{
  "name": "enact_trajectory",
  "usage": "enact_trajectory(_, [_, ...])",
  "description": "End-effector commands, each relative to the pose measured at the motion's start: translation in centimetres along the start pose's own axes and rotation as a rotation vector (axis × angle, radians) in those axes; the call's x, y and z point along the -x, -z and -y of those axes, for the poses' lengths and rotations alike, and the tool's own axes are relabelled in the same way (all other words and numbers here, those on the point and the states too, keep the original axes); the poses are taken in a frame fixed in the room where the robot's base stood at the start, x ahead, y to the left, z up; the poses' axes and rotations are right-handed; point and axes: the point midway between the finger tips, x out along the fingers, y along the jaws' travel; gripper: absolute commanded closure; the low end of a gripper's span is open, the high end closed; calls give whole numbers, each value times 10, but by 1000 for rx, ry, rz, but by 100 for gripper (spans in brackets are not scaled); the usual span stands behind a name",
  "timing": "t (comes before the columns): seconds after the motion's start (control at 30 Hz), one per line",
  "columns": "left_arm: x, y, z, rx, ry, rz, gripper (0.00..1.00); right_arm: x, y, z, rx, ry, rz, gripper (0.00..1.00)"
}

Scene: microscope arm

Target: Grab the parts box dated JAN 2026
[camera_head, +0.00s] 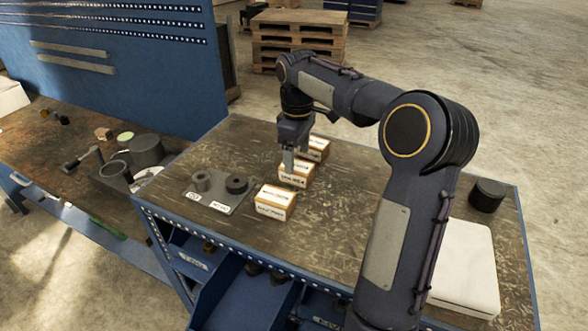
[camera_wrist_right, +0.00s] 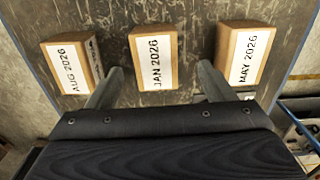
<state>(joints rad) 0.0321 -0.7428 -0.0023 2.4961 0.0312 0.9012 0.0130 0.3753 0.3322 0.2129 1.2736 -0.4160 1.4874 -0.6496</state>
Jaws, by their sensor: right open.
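Three small cardboard boxes with white date labels stand in a row on the workbench. In the right wrist view the middle one reads JAN 2026 (camera_wrist_right: 154,60); the AUG 2026 box (camera_wrist_right: 72,65) is on its left and the MAY 2026 box (camera_wrist_right: 244,56) on its right. In the head view the JAN 2026 box (camera_head: 296,176) is the middle one. My right gripper (camera_head: 290,160) points down at it, and its open fingers (camera_wrist_right: 160,72) show on either side of the box in the wrist view. Contact cannot be told. My left gripper is out of view.
Another labelled box (camera_head: 275,203) stands nearer, and one (camera_head: 317,149) farther back. A grey plate with dark round parts (camera_head: 213,190) lies to the left. A black cylinder (camera_head: 487,195) and a white case (camera_head: 464,268) are at the right. The bench's front left edge is perforated blue metal.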

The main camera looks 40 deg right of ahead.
Motion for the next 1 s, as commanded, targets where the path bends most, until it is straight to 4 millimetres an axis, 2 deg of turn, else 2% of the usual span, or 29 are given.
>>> enact_trajectory(0.4, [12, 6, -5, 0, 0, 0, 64, -54, 2, -5, -2, 1, 0, 25])
enact_trajectory(0.7, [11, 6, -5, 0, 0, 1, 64, -59, 2, -5, -2, 0, -2, 26])
enact_trajectory(1.0, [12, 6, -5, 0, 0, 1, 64, -58, 2, -5, -2, 0, -2, 65])
